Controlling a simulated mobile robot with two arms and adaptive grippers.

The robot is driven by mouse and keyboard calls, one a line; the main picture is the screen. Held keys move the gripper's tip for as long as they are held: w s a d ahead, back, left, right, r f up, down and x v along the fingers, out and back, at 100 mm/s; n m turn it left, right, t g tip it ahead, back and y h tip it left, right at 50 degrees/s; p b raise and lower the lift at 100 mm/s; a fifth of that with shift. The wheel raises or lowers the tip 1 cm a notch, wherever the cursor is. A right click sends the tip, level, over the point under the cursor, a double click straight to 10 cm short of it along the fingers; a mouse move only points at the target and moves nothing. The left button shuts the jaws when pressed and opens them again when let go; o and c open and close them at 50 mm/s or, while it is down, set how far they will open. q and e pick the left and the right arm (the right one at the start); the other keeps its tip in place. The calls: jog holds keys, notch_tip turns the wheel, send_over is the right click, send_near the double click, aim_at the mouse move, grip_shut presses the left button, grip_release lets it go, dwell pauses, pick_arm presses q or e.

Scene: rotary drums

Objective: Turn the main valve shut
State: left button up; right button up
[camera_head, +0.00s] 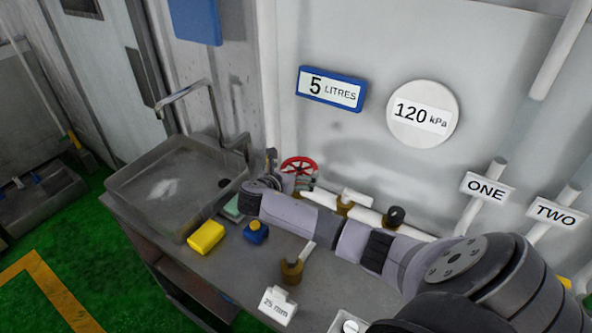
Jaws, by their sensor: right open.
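The red valve wheel (299,166) sits on the pipework at the back of the bench, close to the wall. It is partly hidden by my right gripper. My right arm comes in from the right and reaches across the bench. My right gripper (274,172) is open at the left side of the wheel, very near it. I cannot tell whether it touches the rim. Nothing shows held in it. My left gripper is out of view.
A metal sink (165,185) with a tap fills the bench's left end. A yellow block (206,237), a blue object (256,232), a brass valve (291,270) and a "25 mm" tag (278,306) lie in front of my arm. Signs "5 LITRES" (331,89) and "120 kPa" (422,115) hang above.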

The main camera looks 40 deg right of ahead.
jog(key=v, duration=1)
jog(key=shift+a+r, duration=0.15)
jog(key=shift+a, duration=0.15)
jog(key=shift+s, duration=0.1)
